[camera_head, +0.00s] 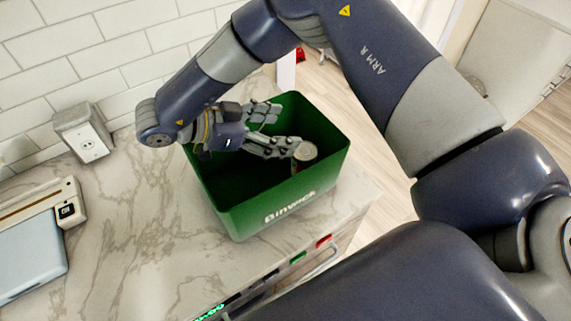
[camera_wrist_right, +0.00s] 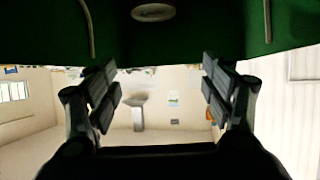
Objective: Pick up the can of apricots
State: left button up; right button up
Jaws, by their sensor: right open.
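A small can with a pale metallic lid (camera_head: 305,151) stands inside the green bin (camera_head: 235,207), near its right wall. Its label is too small to read, so I cannot tell if it is apricots. The can's lid also shows in the wrist view (camera_wrist_right: 153,12), at the top edge against the dark green. My right gripper (camera_head: 284,127) is open and empty over the bin. Its lower finger overlaps the can's left edge in the head view; I cannot tell if they touch. Both fingers show apart in the wrist view (camera_wrist_right: 162,95). My left gripper is not in view.
The bin stands on a marble counter (camera_head: 130,235) near its right edge, with wooden floor (camera_head: 390,185) beyond. A socket box (camera_head: 84,134) and a pale blue-topped appliance (camera_head: 30,250) are at the left. A white tiled wall (camera_head: 100,55) runs behind.

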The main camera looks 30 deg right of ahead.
aim_at(301, 152)
jog(key=shift+s+d+f+b, duration=0.1)
jog(key=shift+d+f+b, duration=0.3)
jog(key=shift+f+b, duration=0.55)
jog(key=shift+s+d+f+b, duration=0.1)
jog(key=shift+d+f+b, duration=0.35)
jog(key=shift+f, duration=1)
jog(key=shift+s+d+f+b, duration=0.1)
jog(key=shift+d+f+b, duration=0.3)
jog(key=shift+f+b, duration=0.55)
jog(key=shift+a+f+p+x, duration=0.15)
jog(key=shift+p+x, duration=0.2)
jog(key=shift+x, duration=0.5)
jog(key=shift+f+p+x, duration=0.15)
jog(key=shift+p+x, duration=0.2)
jog(key=shift+x, duration=0.45)
jog(key=shift+a+f+p+x, duration=0.15)
jog(key=shift+p+x, duration=0.2)
jog(key=shift+x, duration=0.5)
jog(key=shift+r, duration=0.1)
jog(key=c, duration=1.4)
